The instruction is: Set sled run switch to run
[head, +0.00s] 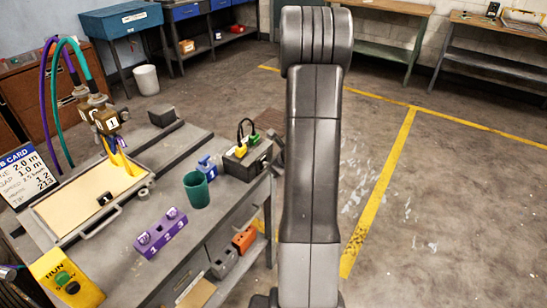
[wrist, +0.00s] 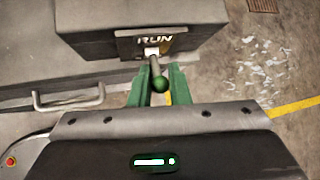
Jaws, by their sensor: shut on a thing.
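In the wrist view a dark box carries a black plate labelled RUN (wrist: 155,40). A switch lever (wrist: 160,84) with a green ball end comes out of a pale socket just below that word. The ball end points down the picture, away from the word. My gripper (wrist: 159,73) has its green fingers on both sides of the lever and is shut on it. Whether the switch is set to run cannot be told. In the head view my gripper is not visible, and I cannot pick out this switch there.
In the head view a bench holds a purple numbered block (head: 161,233), a teal cup (head: 196,189), a dark box with yellow and green plugs (head: 249,158) and a yellow RUN button box (head: 66,279). Floor right of my arm is open, with yellow lines (head: 378,190).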

